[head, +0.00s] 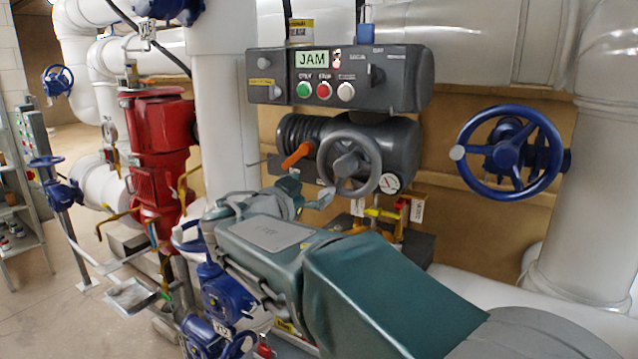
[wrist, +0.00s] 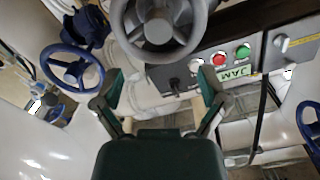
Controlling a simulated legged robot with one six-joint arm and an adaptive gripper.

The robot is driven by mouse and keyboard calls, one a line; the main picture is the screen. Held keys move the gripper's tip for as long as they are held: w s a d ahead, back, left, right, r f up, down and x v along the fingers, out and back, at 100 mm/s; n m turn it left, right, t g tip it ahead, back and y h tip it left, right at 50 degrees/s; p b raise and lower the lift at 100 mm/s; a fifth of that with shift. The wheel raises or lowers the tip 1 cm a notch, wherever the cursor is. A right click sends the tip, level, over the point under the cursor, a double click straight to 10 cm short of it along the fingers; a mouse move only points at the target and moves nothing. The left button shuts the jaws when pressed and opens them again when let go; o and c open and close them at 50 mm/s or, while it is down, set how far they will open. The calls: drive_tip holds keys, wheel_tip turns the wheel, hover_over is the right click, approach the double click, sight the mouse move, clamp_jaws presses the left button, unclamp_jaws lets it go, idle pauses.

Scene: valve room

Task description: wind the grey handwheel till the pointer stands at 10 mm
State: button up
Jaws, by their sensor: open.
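The grey handwheel (head: 349,162) is on the front of a dark actuator housing in the head view. It also shows at the top of the wrist view (wrist: 160,27), which looks upside down. My gripper (head: 308,194) is just below and left of the wheel. In the wrist view my gripper (wrist: 161,84) has its two fingers spread wide with nothing between them. The wheel lies beyond the fingertips, and I cannot tell whether they touch it.
A control box (head: 340,78) above the wheel has a display reading JAM, with green, red and white buttons. An orange lever (head: 297,155) is left of the wheel. A blue handwheel (head: 508,153) stands to the right. Yellow fittings (head: 383,213) sit below. White pipes surround everything.

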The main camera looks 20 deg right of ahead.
drive_tip(key=shift+f, duration=0.25)
drive_tip(key=c, duration=0.6)
drive_tip(key=f+y, duration=0.1)
drive_tip(key=w+f+n+y, duration=0.1)
drive_tip(key=f, duration=0.1)
drive_tip(key=f+y, duration=0.1)
drive_tip(key=f, duration=0.1)
drive_tip(key=shift+w+f, duration=0.2)
drive_tip(key=shift+w, duration=0.05)
clamp_jaws()
drive_tip(key=a+f+y, duration=0.3)
drive_tip(key=f+y, duration=0.3)
drive_tip(key=f, duration=0.2)
drive_tip(key=a+f+y, duration=0.3)
drive_tip(key=f+y, duration=0.3)
drive_tip(key=f, duration=0.3)
drive_tip(key=s+d+r+m+t+h, duration=0.3)
drive_tip(key=s+d+r+m+t, duration=0.1)
drive_tip(key=d+m+t, duration=0.2)
drive_tip(key=s+d+r+m+t+h, duration=0.3)
drive_tip(key=s+d+r+m+t, duration=0.15)
drive_tip(key=d+m, duration=0.25)
drive_tip(key=w+r, duration=0.6)
drive_tip(key=w, duration=0.6)
drive_tip(key=shift+r+t, duration=0.4)
drive_tip(key=shift+t, duration=0.05)
